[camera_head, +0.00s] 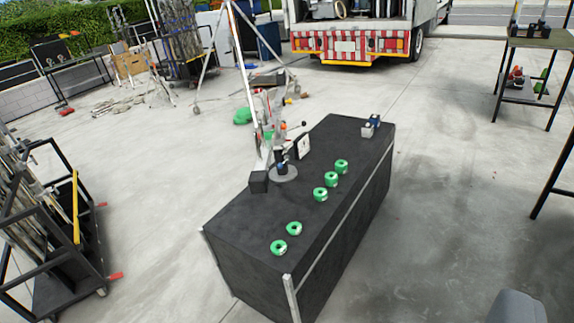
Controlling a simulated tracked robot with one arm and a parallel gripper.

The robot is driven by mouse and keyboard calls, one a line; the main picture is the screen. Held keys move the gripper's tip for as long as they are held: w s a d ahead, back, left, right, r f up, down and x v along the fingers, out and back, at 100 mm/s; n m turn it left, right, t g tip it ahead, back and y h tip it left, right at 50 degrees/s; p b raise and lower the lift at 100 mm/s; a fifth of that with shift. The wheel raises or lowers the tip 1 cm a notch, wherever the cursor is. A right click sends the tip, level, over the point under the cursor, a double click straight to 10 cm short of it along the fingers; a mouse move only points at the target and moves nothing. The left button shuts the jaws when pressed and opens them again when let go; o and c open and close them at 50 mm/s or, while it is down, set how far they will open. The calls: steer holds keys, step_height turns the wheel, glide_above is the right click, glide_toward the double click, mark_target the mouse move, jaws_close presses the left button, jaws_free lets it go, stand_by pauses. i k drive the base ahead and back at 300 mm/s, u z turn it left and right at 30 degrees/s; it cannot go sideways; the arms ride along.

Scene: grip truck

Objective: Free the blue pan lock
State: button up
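A small camera-head device (281,155) stands on a black case (245,225) in the middle of the view. It has a grey round base (286,176) and a dark part with a bluish tint just above it. Orange and red bits show higher up. The blue pan lock cannot be made out for certain at this size; the bluish part may be it. A small blue and grey item (372,124) lies at the far right end of the case top. My gripper is not in view.
Several green tape rolls (294,228) line the case top. A tripod (240,50) stands behind. A cart of poles (60,230) is at left, a table (540,40) at right, and a truck (355,45) at the back.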

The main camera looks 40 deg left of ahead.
mark_target(286, 158)
steer(key=k, duration=0.4)
steer(key=u, duration=0.75)
steer(key=i, duration=2.4)
steer(key=z, duration=0.6)
